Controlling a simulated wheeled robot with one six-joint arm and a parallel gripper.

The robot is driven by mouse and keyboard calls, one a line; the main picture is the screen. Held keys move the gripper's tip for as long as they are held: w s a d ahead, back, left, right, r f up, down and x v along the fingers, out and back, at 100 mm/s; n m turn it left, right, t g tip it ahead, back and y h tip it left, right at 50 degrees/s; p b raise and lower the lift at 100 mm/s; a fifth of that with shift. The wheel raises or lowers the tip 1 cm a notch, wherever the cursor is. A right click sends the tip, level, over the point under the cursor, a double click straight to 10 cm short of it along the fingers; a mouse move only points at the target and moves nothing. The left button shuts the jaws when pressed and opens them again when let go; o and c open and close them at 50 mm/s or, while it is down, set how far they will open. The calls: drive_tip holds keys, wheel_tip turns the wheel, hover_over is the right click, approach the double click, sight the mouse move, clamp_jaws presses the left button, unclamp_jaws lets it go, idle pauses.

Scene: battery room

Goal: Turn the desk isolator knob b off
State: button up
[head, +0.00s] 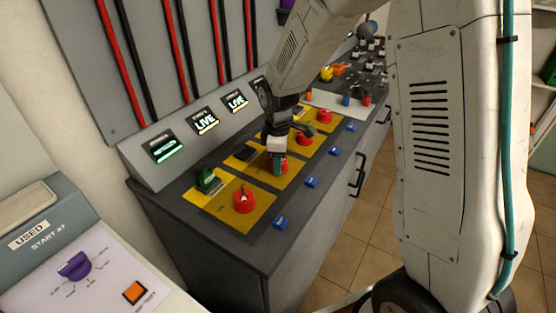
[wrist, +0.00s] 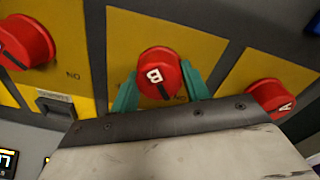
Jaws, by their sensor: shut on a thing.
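Knob b is a red round knob on a yellow plate, with a white letter B and a dark pointer mark, in the middle of the wrist view (wrist: 158,66). My gripper (wrist: 159,88) has its two teal fingers on either side of it, shut on it. In the head view my gripper (head: 277,166) points down onto the desk's second knob from the near end and hides most of it. Knob A, also red, is at the right of the wrist view (wrist: 270,96) and nearest in the head view (head: 244,200).
More red knobs (head: 324,117) stand farther along the dark desk (head: 255,250), with blue tags (head: 281,222) along its front edge. Lit displays read LIVE (head: 205,121); the nearest (head: 166,148) glows green. A purple-knobbed panel (head: 75,265) is at lower left.

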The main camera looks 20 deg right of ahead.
drive_tip(key=m, duration=0.4)
drive_tip(key=shift+w, duration=0.1)
drive_tip(key=m, duration=0.4)
drive_tip(key=shift+m, duration=0.4)
drive_tip(key=m, duration=0.4)
drive_tip(key=shift+m+g, duration=0.3)
drive_tip(key=shift+m, duration=1.5)
drive_tip(key=o, duration=1)
drive_tip(key=shift+r, duration=0.1)
wheel_tip(320, 180, up, 8)
drive_tip(key=shift+w+f, duration=0.1)
drive_tip(key=shift+f, duration=0.05)
